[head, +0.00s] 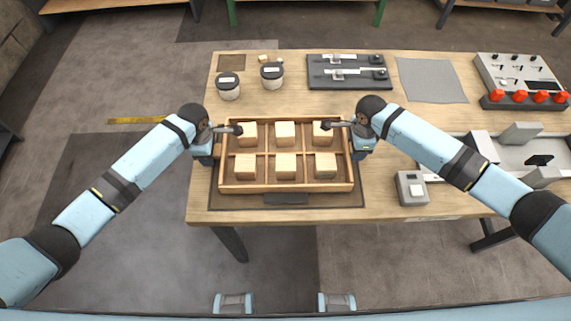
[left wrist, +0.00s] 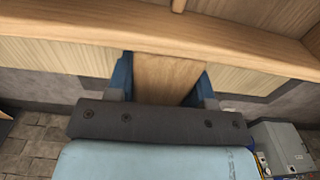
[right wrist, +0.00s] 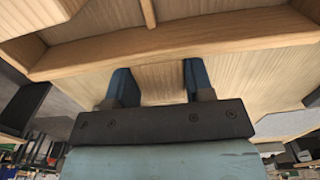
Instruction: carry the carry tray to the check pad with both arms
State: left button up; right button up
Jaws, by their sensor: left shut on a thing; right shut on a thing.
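The carry tray (head: 286,189) is a wooden divided box with a light wooden block in each compartment. It looks level, over a dark brown mat (head: 340,200) at the table's front edge; I cannot tell whether it touches the mat. My left gripper (head: 215,150) is shut on the tray's left end, around a wooden tab (left wrist: 165,85) in the left wrist view. My right gripper (head: 354,146) is shut on the right end, around a similar tab (right wrist: 158,85) in the right wrist view. A plain grey square (head: 431,80) lies flat at the back right, possibly the check pad.
Two lidded jars (head: 228,88) (head: 272,77) stand behind the tray at the left. A black board with metal parts (head: 347,72) lies behind it. A small grey device (head: 411,188) is right of the tray. A panel with red knobs (head: 522,85) and grey fixture (head: 510,150) fill the far right.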

pick_arm(q)
jog(key=shift+f+b, duration=0.5)
jog(key=shift+f, duration=0.15)
pick_arm(e)
jog(key=shift+f, duration=0.7)
pick_arm(q)
jog(key=o, duration=1.2)
jog(key=shift+r, duration=0.15)
pick_arm(e)
jog(key=o, duration=1.2)
jog(key=shift+r, duration=0.15)
pick_arm(q)
notch_tip(320, 180, up, 12)
jog(key=shift+f, duration=0.15)
pick_arm(e)
jog(key=shift+r, duration=0.15)
notch_tip(320, 180, up, 12)
